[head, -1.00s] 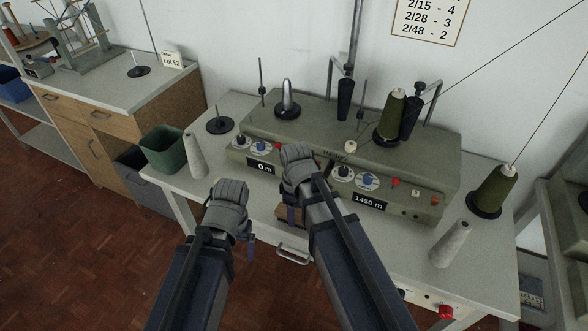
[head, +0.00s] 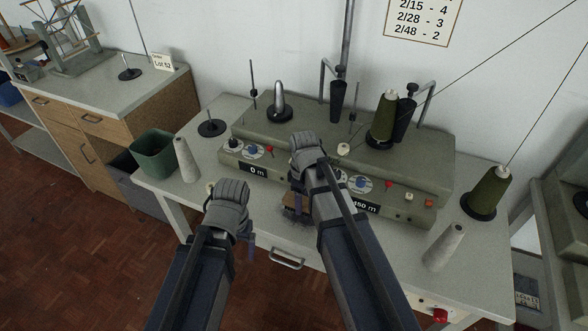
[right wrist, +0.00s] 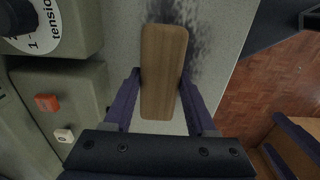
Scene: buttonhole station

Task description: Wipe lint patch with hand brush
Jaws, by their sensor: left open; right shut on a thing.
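The hand brush has a flat wooden back. It shows in the head view (head: 291,203) and fills the middle of the right wrist view (right wrist: 163,70). My right gripper (head: 298,196) is shut on it, with one finger on each side in the right wrist view (right wrist: 161,88). The lint patch is a dark grey smudge on the tabletop, in front of the machine (head: 293,219). In the right wrist view the lint patch (right wrist: 197,32) lies beside and beyond the brush's far end. The bristles are hidden, so contact with the table is unclear. My left gripper (head: 247,249) is open and empty near the table's front edge.
The grey-green winding machine (head: 410,197) stands close behind the brush. A green bin (head: 153,157) and a bare cone (head: 187,160) are at left; another bare cone (head: 443,247) and a green yarn cone (head: 487,192) are at right. A drawer handle (head: 287,259) is at the front edge.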

